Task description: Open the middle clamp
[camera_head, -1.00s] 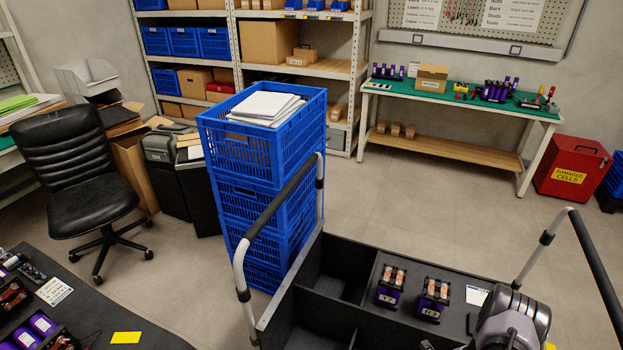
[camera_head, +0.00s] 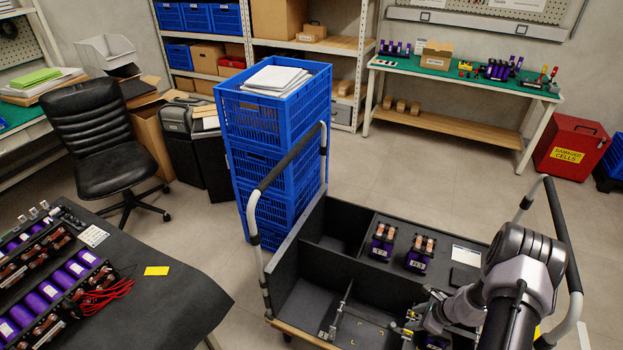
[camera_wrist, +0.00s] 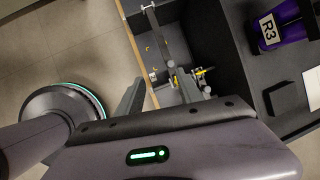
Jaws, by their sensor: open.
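My gripper (camera_head: 432,318) reaches down over the front part of the black cart. Its two dark fingers show spread and empty in the wrist view (camera_wrist: 160,92). Past the fingertips, metal clamp parts with yellow bits (camera_wrist: 176,78) stand in the cart's compartment, apart from the fingers as far as I can see. A further metal fitting (camera_wrist: 150,10) shows at the top of the wrist view. In the head view a metal clamp-like bracket (camera_head: 335,318) stands left of my gripper. I cannot tell which part is the middle clamp; my arm hides some of the area.
Purple cell blocks (camera_head: 382,242) and (camera_head: 420,254) stand on the cart's back deck; the one marked R3 (camera_wrist: 268,30) is right in the wrist view. The cart's rails (camera_head: 285,160) rise at its sides. Stacked blue crates (camera_head: 262,130) stand behind. A dark table (camera_head: 185,300) is left.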

